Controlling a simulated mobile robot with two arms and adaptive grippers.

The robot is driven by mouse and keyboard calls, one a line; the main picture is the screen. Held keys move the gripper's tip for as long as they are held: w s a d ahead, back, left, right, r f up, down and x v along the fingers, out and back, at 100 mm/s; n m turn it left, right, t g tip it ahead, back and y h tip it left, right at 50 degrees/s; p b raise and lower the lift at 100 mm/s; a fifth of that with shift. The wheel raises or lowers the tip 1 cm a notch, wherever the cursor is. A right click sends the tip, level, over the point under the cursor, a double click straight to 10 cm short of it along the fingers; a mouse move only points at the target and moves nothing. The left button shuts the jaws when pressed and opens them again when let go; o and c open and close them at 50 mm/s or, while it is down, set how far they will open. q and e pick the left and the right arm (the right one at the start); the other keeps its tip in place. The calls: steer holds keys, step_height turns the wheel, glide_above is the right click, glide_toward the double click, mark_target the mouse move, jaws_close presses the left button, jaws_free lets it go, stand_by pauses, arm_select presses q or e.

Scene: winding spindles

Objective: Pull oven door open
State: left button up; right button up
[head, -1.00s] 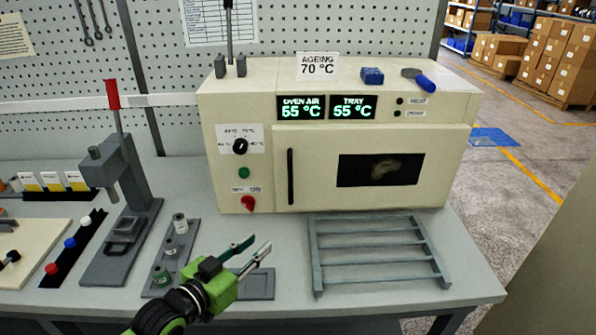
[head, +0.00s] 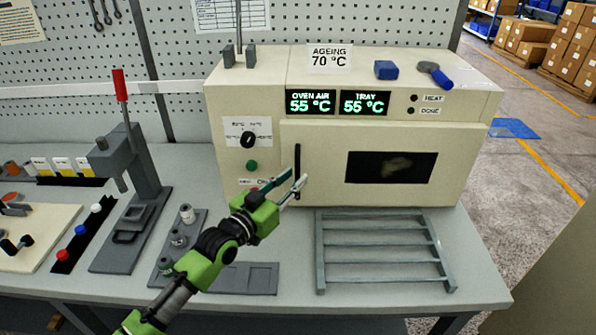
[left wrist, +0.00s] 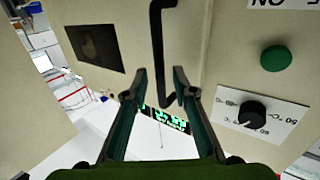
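The cream oven (head: 265,110) stands on the bench, and its door (head: 325,185) is shut. The door has a dark window (head: 390,167) and a black vertical handle (head: 297,158) on its left side. My left gripper (head: 297,177) is open at the lower part of the handle. In the left wrist view the open left gripper (left wrist: 160,72) has a finger on each side of the handle (left wrist: 156,35). Whether either finger touches it I cannot tell. My right gripper is not in view.
A grey slatted rack (head: 380,287) lies on the bench in front of the door. A knob (head: 248,140) and a green button (head: 252,165) sit left of the handle. A grey press (head: 130,170) and small spools (head: 187,213) stand farther left.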

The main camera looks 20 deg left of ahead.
arm_select(q)
steer(key=shift+x, duration=1.4)
jaws_close()
steer(key=shift+s, duration=0.1)
